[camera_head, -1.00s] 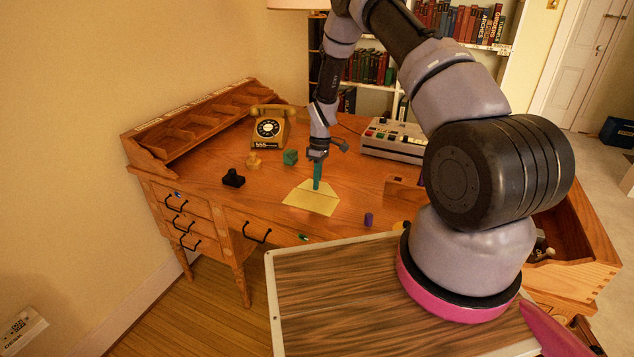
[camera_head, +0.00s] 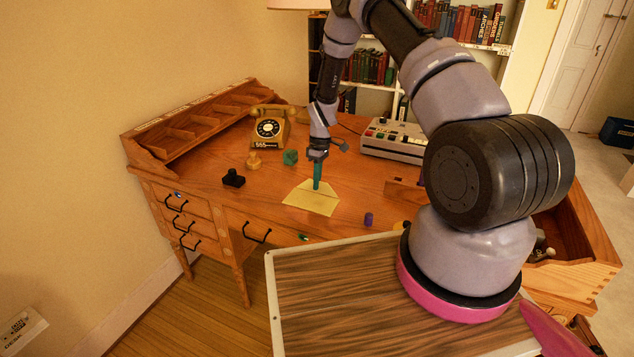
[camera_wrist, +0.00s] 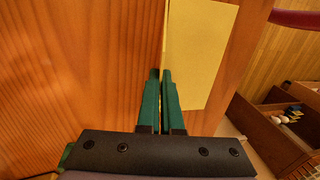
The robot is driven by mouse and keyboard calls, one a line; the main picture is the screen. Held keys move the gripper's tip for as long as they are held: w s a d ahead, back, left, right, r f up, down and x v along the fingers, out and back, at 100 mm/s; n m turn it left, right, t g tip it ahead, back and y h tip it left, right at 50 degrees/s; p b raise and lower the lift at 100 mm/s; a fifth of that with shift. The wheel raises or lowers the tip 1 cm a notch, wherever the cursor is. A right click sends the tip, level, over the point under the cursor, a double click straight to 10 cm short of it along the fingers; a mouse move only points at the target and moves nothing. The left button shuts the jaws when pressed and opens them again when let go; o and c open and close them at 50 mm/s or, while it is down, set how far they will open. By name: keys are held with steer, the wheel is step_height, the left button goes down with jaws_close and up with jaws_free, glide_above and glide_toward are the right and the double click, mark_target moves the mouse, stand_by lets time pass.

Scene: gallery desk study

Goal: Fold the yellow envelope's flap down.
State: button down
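The yellow envelope (camera_head: 312,202) lies flat near the desk's front edge in the head view. Its flap (camera_head: 325,187) shows as a narrower part on the far side, beyond a crease; its exact angle is hard to tell. My gripper (camera_head: 316,188) points down with its teal fingertips over or at the flap, and contact is unclear. In the wrist view the fingers (camera_wrist: 161,72) are close together with a thin gap. The envelope (camera_wrist: 203,45) lies to their right, with a thin pale strip along its left edge. Whether paper lies between the fingers is hidden.
A black object (camera_head: 233,178), a yellow stamp-like piece (camera_head: 254,160), a green block (camera_head: 290,157) and a telephone (camera_head: 269,127) stand left and behind. A purple cylinder (camera_head: 368,219) stands right of the envelope. A keyed machine (camera_head: 394,140) stands at the back right.

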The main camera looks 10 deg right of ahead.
mark_target(316, 192)
steer(key=t+h, duration=0.1)
steer(key=s+a+t+h, duration=0.1)
steer(key=t, duration=0.1)
steer(key=shift+s+a+h, duration=0.1)
steer(key=shift+s+h, duration=0.1)
steer(key=shift+h, duration=0.1)
steer(key=shift+s+a+f+t+h, duration=0.25)
steer(key=shift+t+h, duration=0.45)
steer(key=shift+t, duration=0.35)
steer(key=shift+s+a+t+h, duration=0.1)
steer(key=shift+s+t+h, duration=0.25)
steer(key=shift+t+h, duration=0.55)
steer(key=shift+t, duration=0.25)
steer(key=c, duration=1.1)
jaws_free()
steer(key=shift+s, duration=0.1)
steer(key=shift+o, duration=0.2)
